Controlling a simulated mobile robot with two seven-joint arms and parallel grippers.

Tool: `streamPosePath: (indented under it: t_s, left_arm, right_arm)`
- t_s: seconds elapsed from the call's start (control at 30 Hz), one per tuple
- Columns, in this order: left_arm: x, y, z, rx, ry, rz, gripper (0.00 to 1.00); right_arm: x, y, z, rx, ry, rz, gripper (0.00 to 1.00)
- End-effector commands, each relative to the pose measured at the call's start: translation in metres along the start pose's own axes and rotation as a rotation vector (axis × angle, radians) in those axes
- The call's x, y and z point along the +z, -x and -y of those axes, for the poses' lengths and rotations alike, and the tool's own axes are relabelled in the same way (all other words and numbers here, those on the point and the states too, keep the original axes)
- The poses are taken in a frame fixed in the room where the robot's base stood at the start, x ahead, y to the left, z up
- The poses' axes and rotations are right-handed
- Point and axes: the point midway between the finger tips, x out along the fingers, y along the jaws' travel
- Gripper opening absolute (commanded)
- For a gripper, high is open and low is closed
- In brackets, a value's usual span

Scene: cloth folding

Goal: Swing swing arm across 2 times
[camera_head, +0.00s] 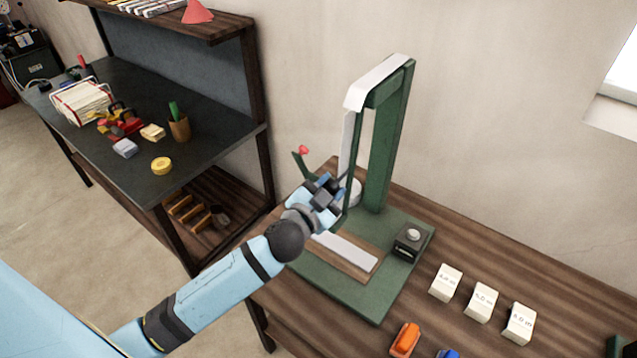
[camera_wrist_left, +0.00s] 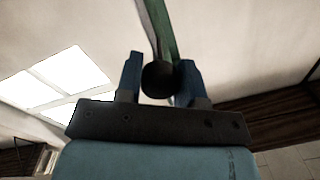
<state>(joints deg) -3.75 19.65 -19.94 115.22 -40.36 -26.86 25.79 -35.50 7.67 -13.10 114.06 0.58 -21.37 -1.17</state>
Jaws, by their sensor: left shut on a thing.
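A green press-like stand (camera_head: 391,145) rises from a green base plate on the wooden bench. A pale, thin swing arm (camera_head: 347,150) with green edging hangs from its white-topped upper beam (camera_head: 380,82). My left gripper (camera_head: 331,188) is at the lower end of the swing arm, above the plate. In the left wrist view my left gripper (camera_wrist_left: 160,76) is shut on a round black knob (camera_wrist_left: 158,82), with a blue finger on each side. The green and white swing arm (camera_wrist_left: 160,28) runs up from the knob. My right gripper is not in view.
A small black box with a pale button (camera_head: 412,238) sits on the plate's right. Several white blocks (camera_head: 481,301) and an orange object (camera_head: 405,339) lie on the bench (camera_head: 460,240). A lever with a red tip (camera_head: 303,151) stands behind my gripper. A dark, cluttered table (camera_head: 200,95) is at left.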

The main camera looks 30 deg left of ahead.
Motion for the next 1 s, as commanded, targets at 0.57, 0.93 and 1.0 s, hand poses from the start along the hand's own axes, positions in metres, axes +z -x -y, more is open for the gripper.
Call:
streamPosePath:
  t_s: [0.57, 0.93, 1.0]
  left_arm:
    - [-0.035, 0.004, -0.045, 0.015, 0.327, 0.015, 0.00]
    - [-0.040, 0.004, -0.049, 0.018, 0.360, 0.014, 0.00]
    - [-0.040, 0.004, -0.050, 0.018, 0.359, 0.014, 0.00]
  right_arm:
    - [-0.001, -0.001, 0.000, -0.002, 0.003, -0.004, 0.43]
    - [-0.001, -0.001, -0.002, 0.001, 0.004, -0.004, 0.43]
    - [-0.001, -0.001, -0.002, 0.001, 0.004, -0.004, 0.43]
